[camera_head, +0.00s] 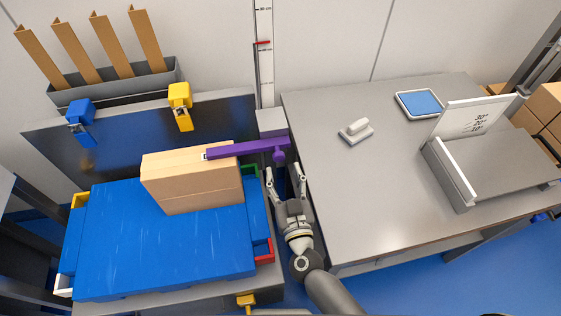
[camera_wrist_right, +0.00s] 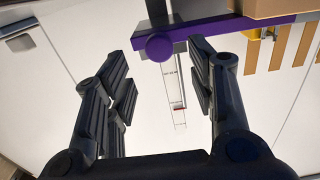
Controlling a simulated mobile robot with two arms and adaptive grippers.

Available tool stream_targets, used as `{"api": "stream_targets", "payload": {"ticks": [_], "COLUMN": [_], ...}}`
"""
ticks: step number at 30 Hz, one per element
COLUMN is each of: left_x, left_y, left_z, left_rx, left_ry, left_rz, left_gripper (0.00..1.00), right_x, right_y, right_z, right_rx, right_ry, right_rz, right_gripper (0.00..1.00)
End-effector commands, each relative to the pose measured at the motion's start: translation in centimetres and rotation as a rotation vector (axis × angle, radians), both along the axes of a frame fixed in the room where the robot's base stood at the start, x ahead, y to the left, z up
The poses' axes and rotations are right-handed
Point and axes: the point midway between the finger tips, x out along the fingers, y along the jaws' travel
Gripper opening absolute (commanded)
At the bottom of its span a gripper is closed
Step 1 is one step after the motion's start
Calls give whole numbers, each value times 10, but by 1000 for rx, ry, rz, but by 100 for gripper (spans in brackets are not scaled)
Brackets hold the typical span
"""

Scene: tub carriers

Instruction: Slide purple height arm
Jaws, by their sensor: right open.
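The purple height arm (camera_head: 240,150) reaches left from the upright ruled scale (camera_head: 264,50) and lies along the top edge of a brown cardboard box (camera_head: 192,180). A round purple knob (camera_head: 279,157) sits near its right end. My right gripper (camera_head: 286,180) is open and empty just below the knob. In the right wrist view the knob (camera_wrist_right: 159,47) and purple arm (camera_wrist_right: 215,28) show beyond the gap between the open fingers (camera_wrist_right: 160,85); nothing is between them. Whether the purple arm touches the box is unclear. My left gripper is not in view.
The box stands on a blue tub carrier (camera_head: 150,250) with coloured corners. Blue (camera_head: 80,115) and yellow (camera_head: 180,105) clamps hang behind it. At right, a grey table (camera_head: 370,200) holds a white-handled block (camera_head: 356,130), a blue-topped tray (camera_head: 420,103) and an angle gauge (camera_head: 475,125).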

Motion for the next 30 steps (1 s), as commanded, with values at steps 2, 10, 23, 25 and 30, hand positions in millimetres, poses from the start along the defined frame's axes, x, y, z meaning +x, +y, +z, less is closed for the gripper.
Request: {"api": "stream_targets", "payload": {"ticks": [2,10,23,25,30], "left_x": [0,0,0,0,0], "left_y": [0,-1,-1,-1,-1], "left_z": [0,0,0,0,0], "left_rx": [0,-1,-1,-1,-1], "left_ry": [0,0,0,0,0], "left_rz": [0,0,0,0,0], "left_gripper": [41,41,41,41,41], "right_x": [-16,-47,-51,-50,-50], "right_y": [-3,-9,-10,-10,-10], "right_z": [-1,0,0,0,0], "right_rx": [-2,-1,0,0,0], "right_ry": [3,1,0,0,0], "right_rz": [0,0,0,0,0], "right_gripper": [51,51,51,51,51]}}
